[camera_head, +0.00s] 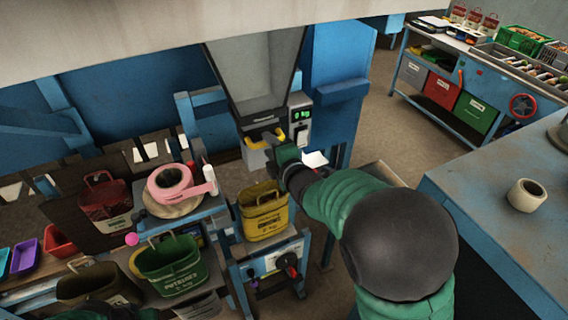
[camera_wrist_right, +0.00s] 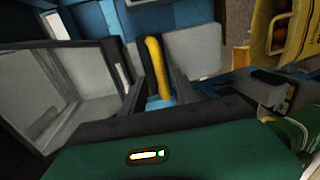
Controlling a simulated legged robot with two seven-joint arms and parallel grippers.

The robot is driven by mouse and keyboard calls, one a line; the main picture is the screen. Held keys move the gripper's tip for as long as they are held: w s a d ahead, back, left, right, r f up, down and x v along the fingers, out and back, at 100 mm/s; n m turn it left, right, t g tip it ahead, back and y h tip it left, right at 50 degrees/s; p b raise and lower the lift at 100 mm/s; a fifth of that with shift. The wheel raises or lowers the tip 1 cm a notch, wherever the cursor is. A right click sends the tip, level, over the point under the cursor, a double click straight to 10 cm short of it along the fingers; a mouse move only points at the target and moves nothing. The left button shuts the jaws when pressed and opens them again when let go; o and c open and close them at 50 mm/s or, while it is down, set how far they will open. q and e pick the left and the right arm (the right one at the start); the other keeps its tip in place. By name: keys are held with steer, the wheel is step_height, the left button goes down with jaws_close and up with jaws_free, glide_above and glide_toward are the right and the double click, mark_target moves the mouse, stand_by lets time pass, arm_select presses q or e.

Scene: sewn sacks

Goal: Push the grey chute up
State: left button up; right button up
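The grey chute (camera_head: 255,75) hangs at the top middle of the head view, and its grey walls also show at the left of the right wrist view (camera_wrist_right: 35,90). A yellow handle (camera_head: 254,145) sits at its lower end. My right gripper (camera_head: 270,139) is at this handle, partly hidden by its own wrist. In the right wrist view the yellow handle (camera_wrist_right: 154,66) lies between the two fingers, which appear apart with gaps beside it. My left gripper's fingers are not in view.
A yellow sack (camera_head: 263,212) stands on a blue stand below the chute. A box with a green display (camera_head: 301,115) is right of the handle. Left are a pink tape roll (camera_head: 170,180), a green sack (camera_head: 171,265) and a red sack (camera_head: 104,203). A blue table (camera_head: 490,195) is right.

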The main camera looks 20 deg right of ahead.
steer(key=b+v, duration=0.4)
steer(key=v, duration=1)
steer(key=shift+w, duration=0.1)
steer(key=s+f+m+g+b, duration=0.3)
steer(key=s+f+m+g, duration=0.1)
steer(key=f, duration=0.7)
steer(key=s+f+m+g+h+b, duration=0.1)
steer(key=s+f+m+g+b, duration=0.2)
steer(key=s+f+m, duration=0.3)
steer(key=s+f+m+g+b, duration=0.3)
steer(key=f+m, duration=0.6)
steer(key=f, duration=0.8)
steer(key=s+g, duration=0.2)
steer(key=g, duration=0.1)
steer(key=shift+s, duration=0.3)
